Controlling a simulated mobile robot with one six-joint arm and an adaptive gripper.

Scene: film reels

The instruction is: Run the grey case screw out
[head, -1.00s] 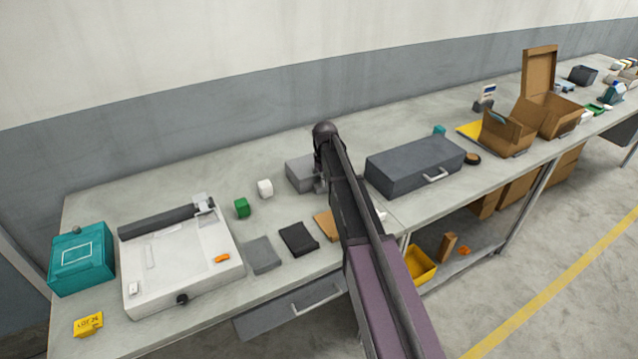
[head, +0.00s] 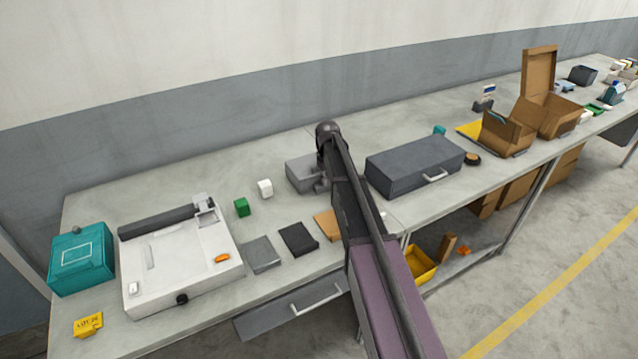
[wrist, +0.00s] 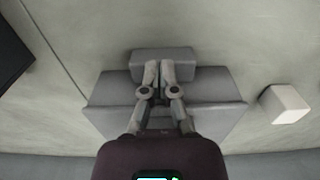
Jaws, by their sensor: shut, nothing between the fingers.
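My gripper (wrist: 160,72) is shut and empty in the wrist view, its two fingers side by side over a light grey case (wrist: 215,88). The fingertips reach over a smaller grey block (wrist: 188,59) along the case's edge; I cannot tell whether they touch it. In the head view the light grey case (head: 300,174) stands on the bench, its right side partly hidden by my arm. No screw can be made out; my fingers cover the middle of the case and block.
A dark grey case (head: 415,165) with a handle stands right of my arm. A white cube (head: 265,188) and green cube (head: 241,207) lie left. Flat grey, black and brown pieces lie in front. A white machine (head: 180,255) and teal box (head: 82,260) stand further left.

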